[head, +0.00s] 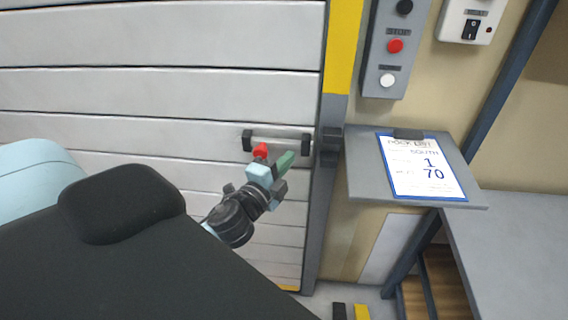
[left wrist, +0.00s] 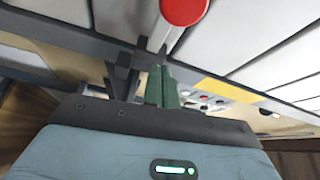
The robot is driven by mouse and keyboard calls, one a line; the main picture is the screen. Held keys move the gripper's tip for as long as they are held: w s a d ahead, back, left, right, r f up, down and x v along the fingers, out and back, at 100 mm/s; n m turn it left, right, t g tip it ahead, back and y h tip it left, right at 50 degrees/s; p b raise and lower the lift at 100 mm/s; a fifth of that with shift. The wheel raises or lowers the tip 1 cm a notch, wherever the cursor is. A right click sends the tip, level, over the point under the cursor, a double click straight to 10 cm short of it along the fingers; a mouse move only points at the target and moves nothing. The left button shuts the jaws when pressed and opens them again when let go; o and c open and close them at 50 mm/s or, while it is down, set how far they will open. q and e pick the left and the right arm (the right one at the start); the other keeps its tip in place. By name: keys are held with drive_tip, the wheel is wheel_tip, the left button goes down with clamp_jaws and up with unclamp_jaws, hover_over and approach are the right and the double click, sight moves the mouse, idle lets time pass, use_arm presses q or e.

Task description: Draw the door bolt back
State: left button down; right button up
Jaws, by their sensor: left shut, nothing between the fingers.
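The door bolt (head: 283,143) is a grey bar lying level between two dark brackets on the slatted door. Its red knob (head: 261,150) is near the left bracket. The knob also shows large at the top of the left wrist view (left wrist: 185,10). A dark keeper (head: 329,146) is on the door frame to the right; I cannot tell whether the bar reaches into it. My left gripper (head: 287,160) has green fingers, shut and empty, just right of and below the knob. The fingers also show in the left wrist view (left wrist: 162,84), apart from the knob. My right gripper is not in view.
A grey control box (head: 377,55) with red and white buttons is on the wall at the right. Below it a grey shelf (head: 363,178) juts out with a clipboard (head: 425,168). A grey table (head: 515,250) stands at the lower right.

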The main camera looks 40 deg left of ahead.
use_arm(q)
drive_tip(key=s+b, duration=0.2)
drive_tip(key=s, duration=0.7)
drive_tip(key=shift+s+d+f, duration=0.25)
drive_tip(key=shift+f, duration=0.2)
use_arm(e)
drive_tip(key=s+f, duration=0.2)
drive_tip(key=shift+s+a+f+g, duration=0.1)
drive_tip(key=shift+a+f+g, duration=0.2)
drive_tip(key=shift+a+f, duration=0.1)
use_arm(q)
drive_tip(key=shift+f, duration=0.1)
